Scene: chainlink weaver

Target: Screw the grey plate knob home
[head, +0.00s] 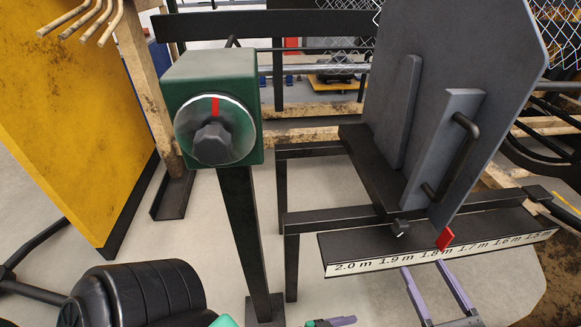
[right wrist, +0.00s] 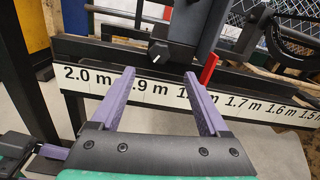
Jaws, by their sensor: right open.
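The grey plate (head: 455,70) stands upright on a dark carriage at the right of the head view. A small dark knob with a white mark (head: 401,228) sits low at the carriage's front, above the scale. It also shows in the right wrist view (right wrist: 160,50). My right gripper (head: 423,266) is open and empty, in front of the scale and below the knob in the head view. In the right wrist view its fingertips (right wrist: 158,73) frame the knob, which appears just beyond them. A purple finger, apparently my left gripper's (head: 335,321), is cut off by the bottom edge.
A metre scale (head: 375,263) runs along the rail, with a red pointer (head: 444,239) near 1.8 m. A green box with a dial (head: 212,110) stands on a post to the left. A yellow panel (head: 75,110) and a black roller (head: 140,295) are further left.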

